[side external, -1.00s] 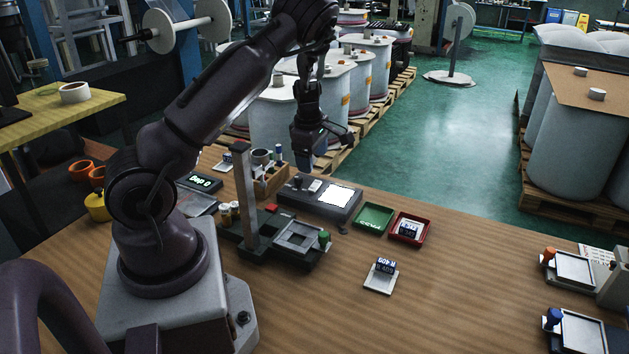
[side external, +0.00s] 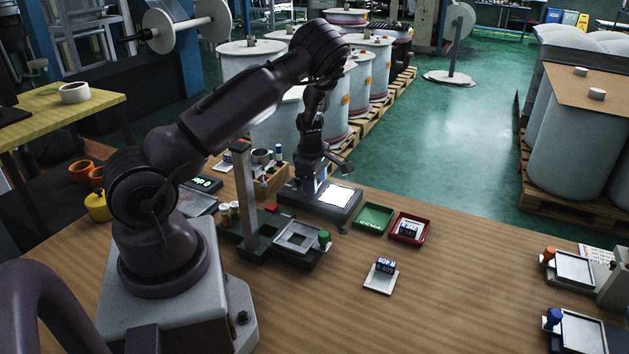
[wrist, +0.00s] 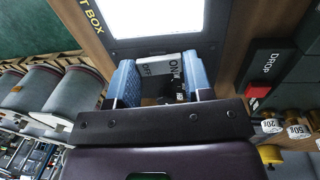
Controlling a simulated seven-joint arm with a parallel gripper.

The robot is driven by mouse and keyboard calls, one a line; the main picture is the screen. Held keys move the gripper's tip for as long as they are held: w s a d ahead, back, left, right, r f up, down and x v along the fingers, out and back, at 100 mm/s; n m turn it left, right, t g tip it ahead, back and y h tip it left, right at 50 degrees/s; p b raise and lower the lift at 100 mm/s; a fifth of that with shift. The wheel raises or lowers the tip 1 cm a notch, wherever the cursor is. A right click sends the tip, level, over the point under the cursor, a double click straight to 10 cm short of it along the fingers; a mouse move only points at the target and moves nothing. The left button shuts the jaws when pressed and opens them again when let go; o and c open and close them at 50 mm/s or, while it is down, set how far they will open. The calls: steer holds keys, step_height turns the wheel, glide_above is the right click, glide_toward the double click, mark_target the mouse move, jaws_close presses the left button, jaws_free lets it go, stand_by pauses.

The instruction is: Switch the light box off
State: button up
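The light box (side external: 301,202) is a dark, flat box at the back of the table. Its panel (side external: 338,196) is lit bright white, and it also shows lit in the wrist view (wrist: 155,17). In the wrist view a grey switch plate marked ON and OFF (wrist: 160,68) lies just below the panel. My gripper (side external: 311,186) is down over the switch end of the box. In the wrist view its two blue fingers (wrist: 160,80) are apart, one either side of the switch area. The switch lever is mostly hidden in shadow between them; I cannot tell its position or any contact.
A green tray (side external: 374,217) and a red tray (side external: 408,228) sit right of the box. A stand with an upright post (side external: 246,200) is in front-left. A wooden rack (side external: 270,180) stands close on the left.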

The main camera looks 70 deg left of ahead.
steer(key=shift+c, duration=0.5)
steer(key=shift+w+a+g+h, duration=0.15)
steer(key=shift+g+h, duration=0.45)
steer(key=shift+w+a+g+h, duration=0.1)
steer(key=shift+w+g+h, duration=0.05)
steer(key=shift+g+h, duration=0.45)
steer(key=o, duration=0.9)
steer(key=r, duration=0.4)
steer(key=w+a+r, duration=0.1)
steer(key=r, duration=0.8)
steer(key=shift+w+a, duration=0.15)
steer(key=shift+a, duration=0.05)
